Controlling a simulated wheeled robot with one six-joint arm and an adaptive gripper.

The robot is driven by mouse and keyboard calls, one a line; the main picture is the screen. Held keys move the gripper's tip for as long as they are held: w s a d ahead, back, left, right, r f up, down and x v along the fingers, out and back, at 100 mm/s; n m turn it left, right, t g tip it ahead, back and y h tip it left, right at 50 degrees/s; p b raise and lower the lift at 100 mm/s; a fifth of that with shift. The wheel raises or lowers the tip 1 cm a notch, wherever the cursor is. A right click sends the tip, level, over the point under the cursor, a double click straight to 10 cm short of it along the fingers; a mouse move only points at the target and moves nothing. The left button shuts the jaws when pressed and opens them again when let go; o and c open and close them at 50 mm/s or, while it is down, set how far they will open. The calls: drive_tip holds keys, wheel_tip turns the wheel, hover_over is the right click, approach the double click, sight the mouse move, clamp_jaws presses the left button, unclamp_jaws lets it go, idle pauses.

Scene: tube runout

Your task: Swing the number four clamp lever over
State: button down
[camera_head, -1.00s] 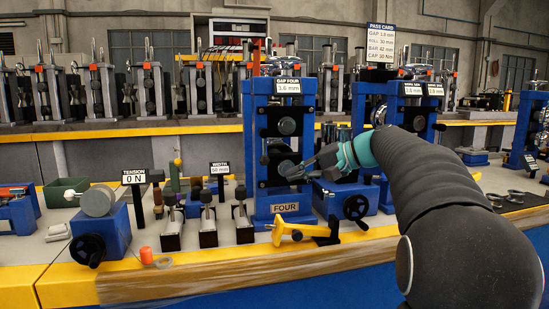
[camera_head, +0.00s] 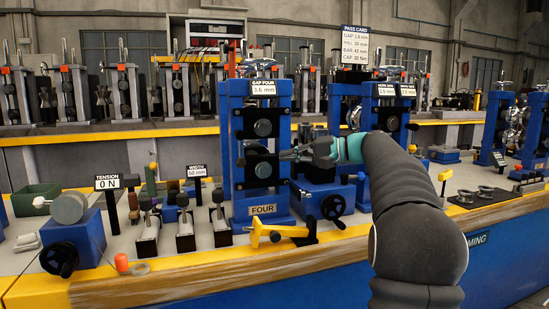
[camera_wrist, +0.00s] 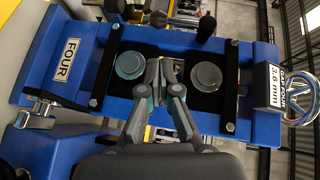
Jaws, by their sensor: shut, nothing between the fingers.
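The blue number four stand (camera_head: 240,190) carries a "FOUR" plate and a "GAP FOUR 3.6 mm" sign. Two grey round roller ends (camera_head: 263,128) show on its dark front, one above the other. A dark rod with a rounded knob (camera_wrist: 203,27) sticks out at the stand's side in the wrist view; it looks like the clamp lever, but I cannot be sure. My gripper (camera_head: 283,155) is shut and empty at the stand's front. In the wrist view its fingertips (camera_wrist: 161,62) are between the two roller ends; I cannot tell whether they touch the stand.
A yellow-handled tool (camera_head: 275,233) lies before the stand. A black handwheel (camera_head: 334,206) is to its right. Several small black-based posts (camera_head: 184,230) and a blue tension unit (camera_head: 75,240) are to the left. Another blue stand (camera_head: 387,150) is close on the right.

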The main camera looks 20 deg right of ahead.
sight(256, 159)
drive_tip(key=x, duration=0.9)
drive_tip(key=shift+a, duration=0.15)
